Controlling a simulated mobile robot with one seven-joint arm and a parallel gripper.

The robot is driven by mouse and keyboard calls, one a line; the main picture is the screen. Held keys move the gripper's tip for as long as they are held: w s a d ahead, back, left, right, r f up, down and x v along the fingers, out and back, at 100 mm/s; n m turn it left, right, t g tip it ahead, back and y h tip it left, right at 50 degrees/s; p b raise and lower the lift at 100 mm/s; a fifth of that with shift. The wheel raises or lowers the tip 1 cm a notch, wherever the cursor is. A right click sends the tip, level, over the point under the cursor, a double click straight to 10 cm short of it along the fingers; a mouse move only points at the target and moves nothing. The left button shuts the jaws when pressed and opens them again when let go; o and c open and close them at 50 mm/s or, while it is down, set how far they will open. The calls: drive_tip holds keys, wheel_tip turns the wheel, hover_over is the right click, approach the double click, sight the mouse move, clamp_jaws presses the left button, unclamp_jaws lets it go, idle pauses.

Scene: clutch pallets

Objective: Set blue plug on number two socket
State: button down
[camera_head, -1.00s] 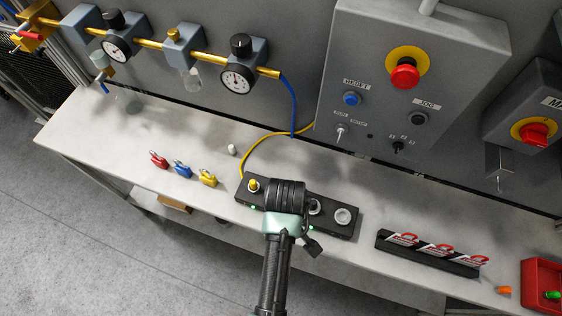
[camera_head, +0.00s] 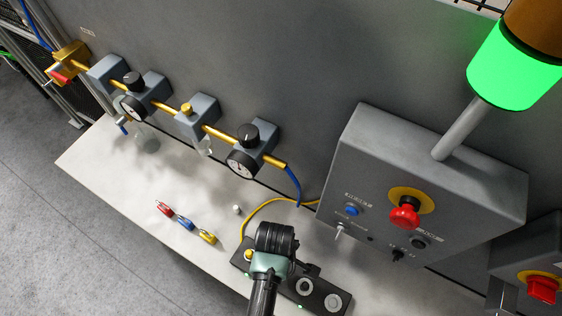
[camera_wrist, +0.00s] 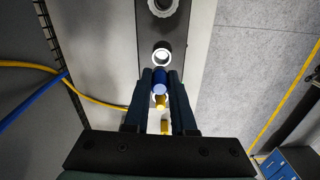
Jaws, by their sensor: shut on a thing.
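In the wrist view my gripper (camera_wrist: 161,75) is shut on the blue plug (camera_wrist: 160,84), which sits between the fingertips. The plug is over the black socket strip (camera_wrist: 148,30). An empty round socket (camera_wrist: 162,57) shows just beyond the fingertips, and another (camera_wrist: 162,6) is farther along. Yellow parts (camera_wrist: 164,126) show between the fingers, nearer the palm. In the head view the wrist covers the strip's middle and hides the blue plug. A yellow plug (camera_head: 248,255) stands at the strip's left end. I cannot tell whether the blue plug is seated, nor read socket numbers.
A yellow cable (camera_head: 262,207) runs behind the strip. A grey control box (camera_head: 375,160) stands behind right.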

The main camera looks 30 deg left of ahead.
drive_tip(key=shift+s+f+b, duration=0.2)
drive_tip(key=shift+f+b, duration=0.45)
drive_tip(key=shift+f, duration=0.05)
wheel_tip(320, 180, down, 4)
drive_tip(key=b, duration=0.4)
drive_tip(key=shift+p, duration=0.45)
idle(0.6)
drive_tip(key=shift+f+b, duration=0.35)
drive_tip(key=shift+f, duration=0.15)
idle(0.3)
drive_tip(key=c, duration=1)
unclamp_jaws()
wheel_tip(320, 180, up, 6)
drive_tip(key=p, duration=0.6)
drive_tip(key=shift+r, duration=2.55)
